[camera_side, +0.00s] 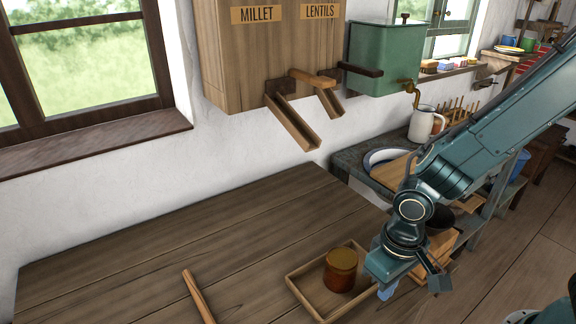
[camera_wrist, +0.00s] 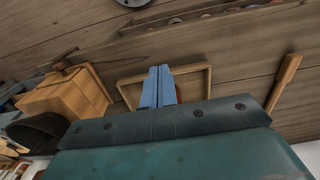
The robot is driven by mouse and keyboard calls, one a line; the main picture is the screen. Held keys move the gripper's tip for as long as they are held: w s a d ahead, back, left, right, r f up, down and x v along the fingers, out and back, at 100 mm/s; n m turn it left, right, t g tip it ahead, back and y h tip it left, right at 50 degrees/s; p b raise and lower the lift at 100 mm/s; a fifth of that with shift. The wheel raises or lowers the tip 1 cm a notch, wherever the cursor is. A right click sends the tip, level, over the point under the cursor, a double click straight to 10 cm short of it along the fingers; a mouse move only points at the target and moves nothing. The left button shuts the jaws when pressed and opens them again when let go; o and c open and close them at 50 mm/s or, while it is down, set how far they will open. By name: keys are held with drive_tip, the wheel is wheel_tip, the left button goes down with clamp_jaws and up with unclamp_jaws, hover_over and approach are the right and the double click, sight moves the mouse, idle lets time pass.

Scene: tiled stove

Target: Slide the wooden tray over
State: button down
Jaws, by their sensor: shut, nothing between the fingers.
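The wooden tray (camera_side: 307,303) is a shallow, low-rimmed rectangle on the plank table. A reddish-brown jar (camera_side: 341,268) with a lighter lid stands in it. My gripper (camera_side: 387,292) has blue fingers pointing down at the tray's right side in the side view; I cannot tell whether they touch the rim. In the wrist view my gripper (camera_wrist: 157,72) shows its fingers together and empty, in front of the tray (camera_wrist: 207,80).
A wooden stick (camera_side: 197,297) lies left of the tray. A wooden box (camera_side: 446,240) and a dark bowl (camera_side: 440,219) are behind my wrist. The millet and lentil dispenser (camera_side: 240,62) hangs on the wall with chutes. The table (camera_side: 230,228) is clear behind the tray.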

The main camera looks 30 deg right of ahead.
sight(323, 271)
drive_tip(key=shift+f, duration=0.1)
drive_tip(key=shift+f, duration=4.8)
drive_tip(key=shift+w+f, duration=0.15)
drive_tip(key=shift+w, duration=1.85)
drive_tip(key=w, duration=1.3)
drive_tip(key=shift+s, duration=0.2)
